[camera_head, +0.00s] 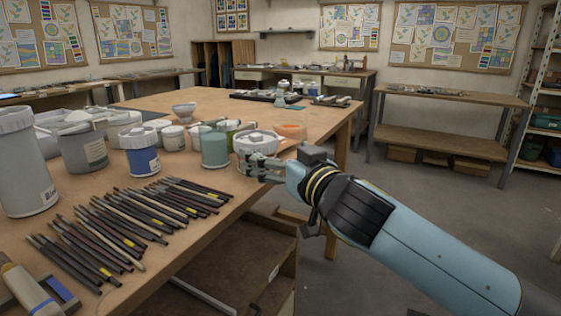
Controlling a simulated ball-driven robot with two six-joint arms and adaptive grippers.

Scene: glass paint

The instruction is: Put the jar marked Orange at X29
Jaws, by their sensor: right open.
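My right gripper (256,170) is at the table's right edge, its arm coming in from the lower right. Its fingers are open, close in front of a white round container (262,141) with pale pieces on top; I cannot tell whether they touch it. A shallow orange round thing (291,129) sits just behind and to the right of that container. No label reading Orange is legible, so I cannot tell which jar bears it. No mark X29 can be made out. My left gripper is out of view.
A wooden table (250,107) holds a row of thin dark sticks (130,225), a blue-labelled jar (141,155), a teal jar (215,149), a large grey jar (25,170) and other pots. Its far middle is fairly clear. A bench (450,97) stands behind on the right.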

